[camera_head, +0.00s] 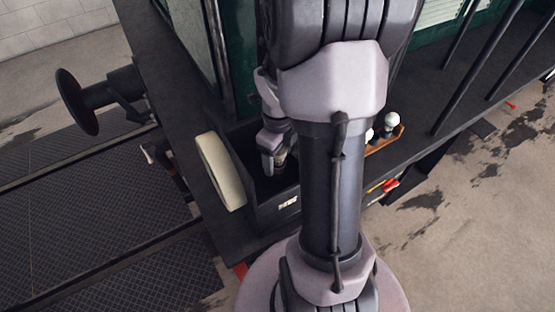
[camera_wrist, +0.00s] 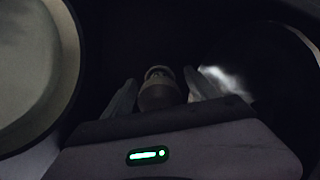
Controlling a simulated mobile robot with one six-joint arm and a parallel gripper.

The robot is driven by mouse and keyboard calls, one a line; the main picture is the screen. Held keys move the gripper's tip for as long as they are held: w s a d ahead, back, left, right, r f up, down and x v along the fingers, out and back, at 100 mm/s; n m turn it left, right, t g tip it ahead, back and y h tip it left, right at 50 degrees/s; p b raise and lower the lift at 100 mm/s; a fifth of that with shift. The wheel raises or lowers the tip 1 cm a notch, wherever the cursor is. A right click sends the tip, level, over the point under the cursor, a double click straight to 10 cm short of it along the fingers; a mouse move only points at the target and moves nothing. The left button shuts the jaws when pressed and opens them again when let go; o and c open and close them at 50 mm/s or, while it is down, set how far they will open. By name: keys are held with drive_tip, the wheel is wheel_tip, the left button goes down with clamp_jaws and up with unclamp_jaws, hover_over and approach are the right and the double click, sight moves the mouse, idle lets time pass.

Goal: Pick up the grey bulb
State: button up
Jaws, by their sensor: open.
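The grey bulb (camera_wrist: 158,92) shows in the dark wrist view, with its narrow, lighter end at the top. It is between the two fingers of my gripper (camera_wrist: 160,82). The fingers are open, one on each side of it. I cannot tell if either finger touches it. In the head view my gripper (camera_head: 272,160) reaches into a black open box (camera_head: 277,210) at the corner of the dark deck. A small brownish-grey piece beside the finger there may be the bulb. My arm hides much of the box.
A cream round disc (camera_head: 219,171) leans at the box's left side. Right of my arm, a wooden holder (camera_head: 386,141) carries pale bulbs (camera_head: 390,117), partly hidden. Black rails (camera_head: 478,68) rise from the deck at right. A red-and-yellow item (camera_head: 389,186) is at the deck's edge.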

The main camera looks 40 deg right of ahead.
drive_tip(key=shift+s, duration=0.1)
drive_tip(key=c, duration=1.4)
wheel_tip(320, 180, up, 10)
drive_tip(key=p, duration=0.2)
drive_tip(key=shift+r+p, duration=0.1)
drive_tip(key=shift+p, duration=0.3)
wheel_tip(320, 180, up, 10)
drive_tip(key=p, duration=0.7)
